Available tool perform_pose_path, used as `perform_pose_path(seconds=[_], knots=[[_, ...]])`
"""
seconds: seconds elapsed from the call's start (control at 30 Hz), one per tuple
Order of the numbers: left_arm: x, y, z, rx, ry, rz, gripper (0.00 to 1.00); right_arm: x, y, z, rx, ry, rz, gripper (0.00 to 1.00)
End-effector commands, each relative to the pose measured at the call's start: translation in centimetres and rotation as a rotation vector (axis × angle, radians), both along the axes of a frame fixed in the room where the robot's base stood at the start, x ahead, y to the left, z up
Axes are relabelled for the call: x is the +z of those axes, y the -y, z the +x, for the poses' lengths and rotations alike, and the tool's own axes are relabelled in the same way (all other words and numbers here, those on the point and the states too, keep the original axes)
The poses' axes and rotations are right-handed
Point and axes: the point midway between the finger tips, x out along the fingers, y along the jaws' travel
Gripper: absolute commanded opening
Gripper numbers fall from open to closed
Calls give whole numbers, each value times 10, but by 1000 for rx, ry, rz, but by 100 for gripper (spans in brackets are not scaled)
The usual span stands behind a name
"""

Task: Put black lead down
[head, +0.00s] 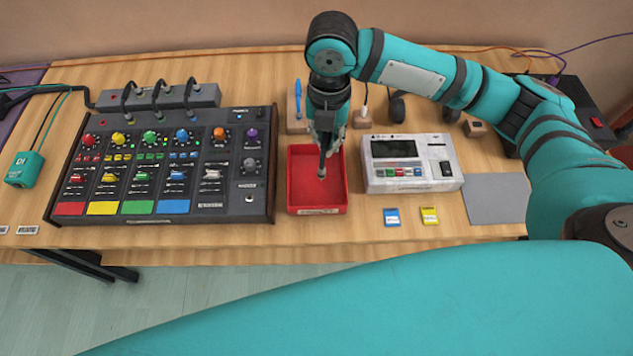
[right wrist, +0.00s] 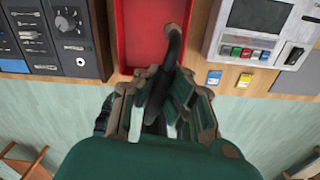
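The black lead (head: 322,160) hangs from my right gripper (head: 326,122), its lower end over the red tray (head: 318,210). In the right wrist view, the black lead (right wrist: 174,45) runs from between the fingers of the right gripper (right wrist: 160,92) toward the red tray (right wrist: 124,30). The gripper is shut on the lead, above the tray. I cannot tell whether the lead's end touches the tray floor. No other item shows in the tray. My left gripper is not in view.
A mixer (head: 165,170) with coloured knobs stands left of the tray. A white device (head: 411,178) stands close on the right, with blue (head: 392,217) and yellow (head: 429,215) cards before it. A grey mat (head: 497,200) lies farther right. A blue pen (head: 298,98) stands behind the tray.

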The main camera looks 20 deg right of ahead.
Motion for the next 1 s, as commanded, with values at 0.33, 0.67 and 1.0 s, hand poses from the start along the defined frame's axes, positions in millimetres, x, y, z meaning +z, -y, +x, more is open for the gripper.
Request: perform_pose_path(seconds=[0.33,0.67,1.0], knots=[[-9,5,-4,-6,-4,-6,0,-19,-14,18,835,4,-10,0],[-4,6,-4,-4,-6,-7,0,-53,-15,19,994,-3,-11,0],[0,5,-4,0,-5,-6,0,-91,-16,19,993,2,-11,0]])
